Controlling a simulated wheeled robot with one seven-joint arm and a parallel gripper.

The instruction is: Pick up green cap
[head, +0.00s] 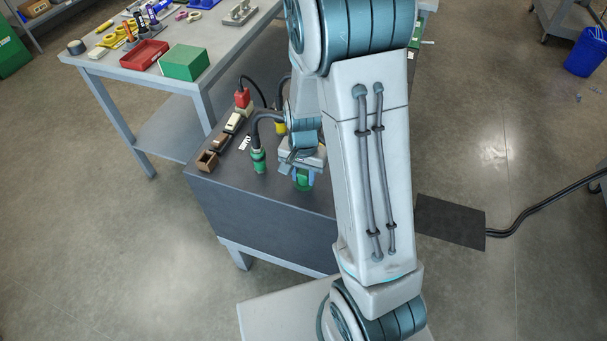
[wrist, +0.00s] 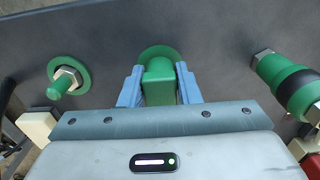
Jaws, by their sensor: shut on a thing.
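The green cap (wrist: 159,82) shows in the wrist view as a green block with a rounded green part behind it, over the dark cart top. My gripper (wrist: 160,88) has its two blue fingers on either side of the block, shut on it. In the head view my gripper (head: 301,171) is low over the front of the cart top, with the green cap (head: 303,182) at its fingertips. My arm hides part of the cart there. I cannot tell whether the cap touches the surface.
The dark cart (head: 255,205) carries a green connector with a black hose (head: 258,158) left of my gripper, a red-topped part (head: 242,97) and brown blocks (head: 207,160). A green stud with a nut (wrist: 65,82) is left in the wrist view. A workbench (head: 215,50) stands behind.

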